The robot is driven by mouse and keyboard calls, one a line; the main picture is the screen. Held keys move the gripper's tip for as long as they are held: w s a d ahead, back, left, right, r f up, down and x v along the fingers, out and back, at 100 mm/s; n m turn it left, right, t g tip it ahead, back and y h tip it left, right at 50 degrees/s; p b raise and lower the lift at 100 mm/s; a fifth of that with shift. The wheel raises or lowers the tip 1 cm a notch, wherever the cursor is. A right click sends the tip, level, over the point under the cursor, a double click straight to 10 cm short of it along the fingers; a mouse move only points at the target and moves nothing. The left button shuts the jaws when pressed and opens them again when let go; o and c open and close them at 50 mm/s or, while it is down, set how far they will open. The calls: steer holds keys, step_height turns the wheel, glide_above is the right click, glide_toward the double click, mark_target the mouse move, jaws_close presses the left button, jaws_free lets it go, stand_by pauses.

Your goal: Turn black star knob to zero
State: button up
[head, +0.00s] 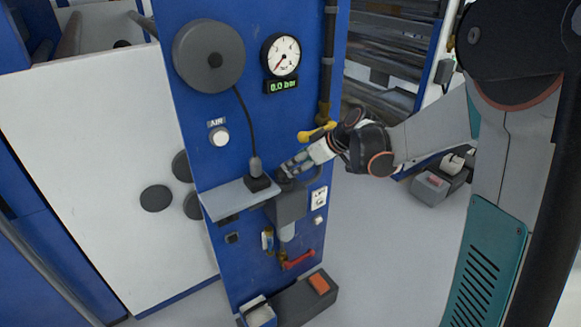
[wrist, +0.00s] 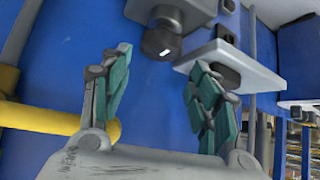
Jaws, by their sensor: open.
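The black star knob (wrist: 160,42) shows in the wrist view below the grey regulator body (wrist: 152,10), with a small white mark on it. In the head view the regulator (head: 289,208) is on the blue panel, and the knob on its top is mostly hidden by my gripper (head: 292,165). My gripper also shows in the wrist view (wrist: 160,62), its green-padded fingers spread apart and empty. The knob appears between and beyond the fingertips; contact is not visible. A round dial gauge (head: 281,55) and a green display (head: 283,86) reading 0.0 bar are higher on the panel.
A grey shelf (head: 236,198) juts out left of the regulator, with a cabled handpiece (head: 256,172) on it. A yellow valve handle (head: 316,132) is close to my gripper. A red lever (head: 299,260) is below. A dark hose reel (head: 209,56) is at upper left.

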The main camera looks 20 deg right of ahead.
steer(key=shift+v, duration=2.7)
